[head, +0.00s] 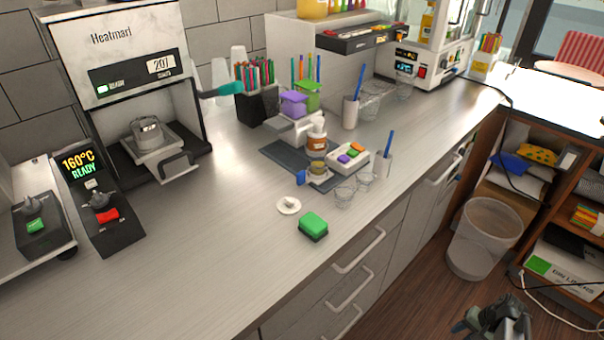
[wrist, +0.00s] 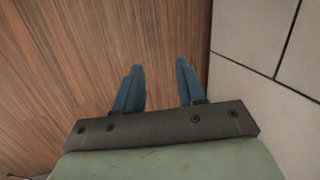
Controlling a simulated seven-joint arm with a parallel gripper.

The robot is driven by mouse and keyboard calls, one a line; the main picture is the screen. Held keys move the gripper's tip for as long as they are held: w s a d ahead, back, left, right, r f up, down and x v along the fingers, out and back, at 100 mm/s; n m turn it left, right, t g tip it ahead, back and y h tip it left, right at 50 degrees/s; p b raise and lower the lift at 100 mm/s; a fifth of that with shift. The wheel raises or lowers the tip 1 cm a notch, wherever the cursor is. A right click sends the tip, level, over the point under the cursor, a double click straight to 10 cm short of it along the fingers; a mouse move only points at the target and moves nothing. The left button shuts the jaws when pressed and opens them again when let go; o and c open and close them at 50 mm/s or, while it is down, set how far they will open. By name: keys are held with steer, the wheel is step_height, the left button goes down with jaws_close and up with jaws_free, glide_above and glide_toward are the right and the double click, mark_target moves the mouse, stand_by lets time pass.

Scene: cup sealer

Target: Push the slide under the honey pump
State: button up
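A small bottle with a white top and an orange label (head: 317,136) stands on the counter's middle and looks like the honey pump. In front of it a small round cup-like thing (head: 317,169) sits by a blue piece (head: 301,177). A flat dark plate (head: 283,155) lies beside them. I cannot tell which part is the slide. The sealer (head: 125,40) at the left also has a pull-out tray with a handle (head: 181,165) and a cup on it. My gripper (wrist: 160,85) is open and empty in the wrist view, over wooden floor, far from these things.
A green sponge (head: 313,225) and a small white dish (head: 288,205) lie near the counter's front edge. A bin (head: 485,235) stands on the floor.

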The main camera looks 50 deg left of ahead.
steer(key=w+a+r+n+t+y, duration=0.1)
steer(key=w+a+r, duration=0.45)
steer(key=r, duration=0.25)
steer(key=w+a+r+t+y, duration=0.1)
steer(key=w+a+r, duration=0.4)
steer(key=w+r, duration=0.25)
steer(key=w+a+r+n+t+y, duration=0.1)
steer(key=w+a+r, duration=0.4)
steer(key=r, duration=0.3)
steer(key=w+a+r+n+y, duration=0.1)
steer(key=a+r, duration=0.7)
steer(key=r, duration=0.3)
steer(key=w+a+r+n+y, duration=0.1)
steer(key=a+r, duration=0.7)
steer(key=r, duration=0.3)
steer(key=s+a+r+g, duration=0.1)
steer(key=s+a+r, duration=0.6)
steer(key=a, duration=0.3)
step_height(320, 180, up, 5)
steer(key=m+h, duration=0.5)
steer(key=h, duration=0.3)
glide_above(301, 172)
steer(key=shift+g, duration=0.3)
step_height(301, 172, down, 13)
steer(key=shift+r, duration=0.1)
